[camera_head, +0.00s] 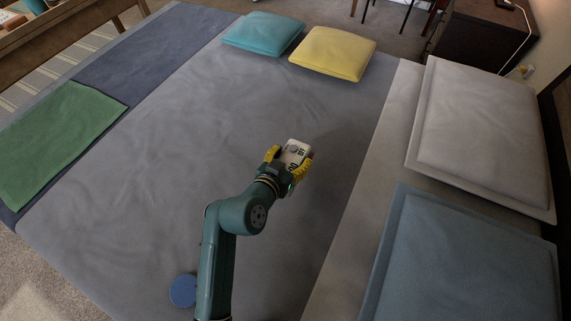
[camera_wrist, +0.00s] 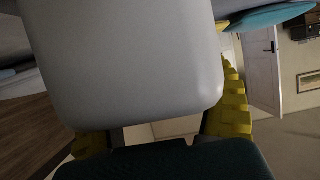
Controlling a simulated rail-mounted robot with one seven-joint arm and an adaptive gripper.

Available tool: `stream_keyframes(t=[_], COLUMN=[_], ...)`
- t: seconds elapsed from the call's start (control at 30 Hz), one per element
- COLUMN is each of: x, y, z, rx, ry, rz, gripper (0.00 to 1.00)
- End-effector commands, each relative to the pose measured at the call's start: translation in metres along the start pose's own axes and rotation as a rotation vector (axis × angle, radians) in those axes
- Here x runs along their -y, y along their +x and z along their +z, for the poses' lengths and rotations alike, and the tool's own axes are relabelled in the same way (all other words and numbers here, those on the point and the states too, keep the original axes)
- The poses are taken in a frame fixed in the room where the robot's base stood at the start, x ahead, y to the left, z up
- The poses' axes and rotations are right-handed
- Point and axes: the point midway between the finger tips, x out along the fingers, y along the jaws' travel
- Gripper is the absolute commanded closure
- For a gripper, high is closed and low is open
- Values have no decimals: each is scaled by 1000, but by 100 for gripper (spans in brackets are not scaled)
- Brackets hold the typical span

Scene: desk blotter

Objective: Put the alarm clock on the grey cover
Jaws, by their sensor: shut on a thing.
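The alarm clock (camera_head: 297,153) is a small white block with dark digits in the head view. My gripper (camera_head: 288,166), with yellow fingers, is shut on it, one finger on each side. In the wrist view the pale clock (camera_wrist: 130,65) fills the upper middle, and the yellow fingers show at its lower left and right (camera_wrist: 228,105). The clock is over the large grey cover (camera_head: 150,170) on the bed. I cannot tell how high above the cover it is.
A teal cushion (camera_head: 262,34) and a yellow cushion (camera_head: 332,53) lie at the far end. A white pillow (camera_head: 480,135) and a blue pillow (camera_head: 460,265) lie on the right. A green cloth (camera_head: 60,140) lies on the left. The cover's middle left is clear.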

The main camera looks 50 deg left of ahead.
Motion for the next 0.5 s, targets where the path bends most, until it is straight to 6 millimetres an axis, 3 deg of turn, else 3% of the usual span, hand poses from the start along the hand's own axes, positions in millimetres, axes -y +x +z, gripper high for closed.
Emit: stream_keyframes(t=[0.27, 0.5], x=[0, 0], y=[20, 20], z=[47, 46], rx=[-5, -7], ry=[1, 2], rz=[0, -1], gripper=[67, 67])
